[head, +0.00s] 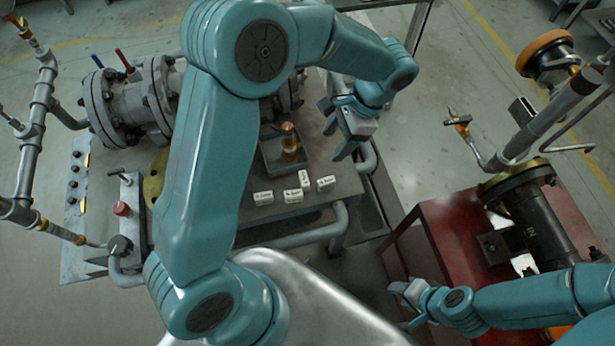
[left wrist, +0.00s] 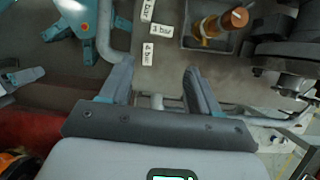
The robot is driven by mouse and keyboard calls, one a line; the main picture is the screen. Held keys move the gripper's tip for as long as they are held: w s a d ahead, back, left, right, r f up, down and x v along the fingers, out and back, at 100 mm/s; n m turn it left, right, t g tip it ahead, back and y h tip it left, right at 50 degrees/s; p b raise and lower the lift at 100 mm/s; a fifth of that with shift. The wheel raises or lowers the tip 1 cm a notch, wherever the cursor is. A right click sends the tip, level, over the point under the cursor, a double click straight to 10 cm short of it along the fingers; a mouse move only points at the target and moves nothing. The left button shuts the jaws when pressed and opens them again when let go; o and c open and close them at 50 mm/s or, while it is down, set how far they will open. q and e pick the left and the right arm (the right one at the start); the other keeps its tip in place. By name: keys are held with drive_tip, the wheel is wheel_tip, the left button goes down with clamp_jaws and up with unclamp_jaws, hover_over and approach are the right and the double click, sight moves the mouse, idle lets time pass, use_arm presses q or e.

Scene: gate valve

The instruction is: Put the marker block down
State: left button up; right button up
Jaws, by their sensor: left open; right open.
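Several small white marker blocks with dark lettering lie on the grey bench top in the head view: one at the left (head: 263,197), one in the middle (head: 293,195), one turned the other way just behind it (head: 304,178), and one at the right (head: 326,183). In the left wrist view, a block reading "3 bar" (left wrist: 161,30) and one reading "4 bar" (left wrist: 147,54) lie beyond the fingers. My left gripper (head: 338,132) is open and empty near the bench's right edge. Its spread fingers also show in the left wrist view (left wrist: 157,80). My right gripper (head: 408,302) is open and empty, low beside the red stand.
A grey tray with a brass fitting (head: 289,145) stands behind the blocks. A flanged valve (head: 130,100) is at the back left. A pipe (head: 300,240) runs along the bench front. A red stand (head: 455,240) carries a dark flanged cylinder (head: 540,225).

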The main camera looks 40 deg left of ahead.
use_arm(q)
drive_tip(key=p, duration=0.1)
hover_over(303, 177)
drive_tip(key=w+d, duration=0.2)
drive_tip(key=f, duration=0.9)
drive_tip(key=shift+d+f, duration=0.2)
drive_tip(key=shift+f, duration=0.2)
drive_tip(key=x, duration=0.1)
drive_tip(key=p+x, duration=0.1)
drive_tip(key=x, duration=0.3)
drive_tip(key=shift+w+f+p, duration=0.2)
drive_tip(key=shift+f+p, duration=0.05)
drive_tip(key=shift+p, duration=0.05)
drive_tip(key=shift+d, duration=0.1)
drive_tip(key=shift+c, duration=0.3)
drive_tip(key=c, duration=0.8)
drive_tip(key=shift+c, duration=0.2)
